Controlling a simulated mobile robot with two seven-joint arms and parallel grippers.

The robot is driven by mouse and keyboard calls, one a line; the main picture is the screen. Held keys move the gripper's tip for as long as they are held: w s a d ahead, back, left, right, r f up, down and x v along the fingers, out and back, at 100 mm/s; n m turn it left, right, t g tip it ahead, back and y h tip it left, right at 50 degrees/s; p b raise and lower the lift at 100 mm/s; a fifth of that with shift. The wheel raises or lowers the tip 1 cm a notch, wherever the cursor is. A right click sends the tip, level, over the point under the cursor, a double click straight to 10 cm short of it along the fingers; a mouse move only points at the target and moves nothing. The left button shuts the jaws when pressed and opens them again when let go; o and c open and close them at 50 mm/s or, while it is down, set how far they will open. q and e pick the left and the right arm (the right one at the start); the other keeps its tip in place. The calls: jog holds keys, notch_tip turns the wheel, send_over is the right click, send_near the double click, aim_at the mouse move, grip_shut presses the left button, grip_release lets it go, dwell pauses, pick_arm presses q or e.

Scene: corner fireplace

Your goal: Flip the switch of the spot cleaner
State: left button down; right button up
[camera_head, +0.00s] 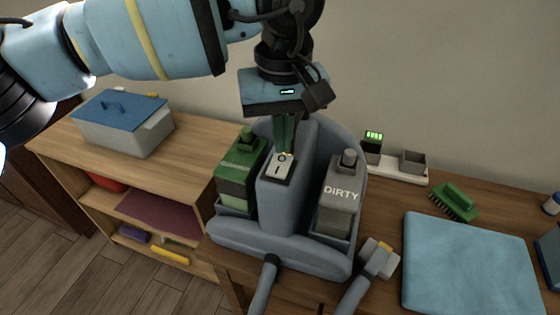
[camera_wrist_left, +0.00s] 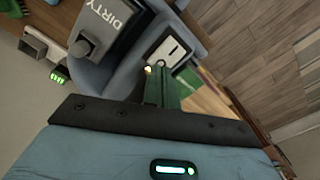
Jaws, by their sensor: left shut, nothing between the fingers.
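The spot cleaner (camera_head: 275,205) is a grey-blue machine on the wooden table. Its pale switch (camera_head: 281,168), marked O and I, sits on top of the central column; it also shows in the left wrist view (camera_wrist_left: 172,52). A green tank is on its left and a grey tank labelled DIRTY (camera_head: 338,192) on its right. My left gripper (camera_head: 285,150) points down, its green fingers shut and empty. The fingertips (camera_wrist_left: 155,72) are right at the O end of the switch; I cannot tell whether they touch it. My right gripper is not in view.
A blue-lidded box (camera_head: 125,122) stands on the wooden shelf unit at the left. The cleaner's hose and nozzle (camera_head: 378,258) are in front. A green brush (camera_head: 455,202), a folded blue cloth (camera_head: 468,262) and a battery charger (camera_head: 395,168) lie to the right.

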aim_at(282, 158)
pick_arm(q)
jog(key=shift+f+b, duration=0.35)
jog(key=shift+f, duration=0.6)
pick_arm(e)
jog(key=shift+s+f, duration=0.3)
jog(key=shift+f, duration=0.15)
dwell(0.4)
pick_arm(q)
jog(key=shift+r+p, duration=1.7)
jog(key=shift+r, duration=1.85)
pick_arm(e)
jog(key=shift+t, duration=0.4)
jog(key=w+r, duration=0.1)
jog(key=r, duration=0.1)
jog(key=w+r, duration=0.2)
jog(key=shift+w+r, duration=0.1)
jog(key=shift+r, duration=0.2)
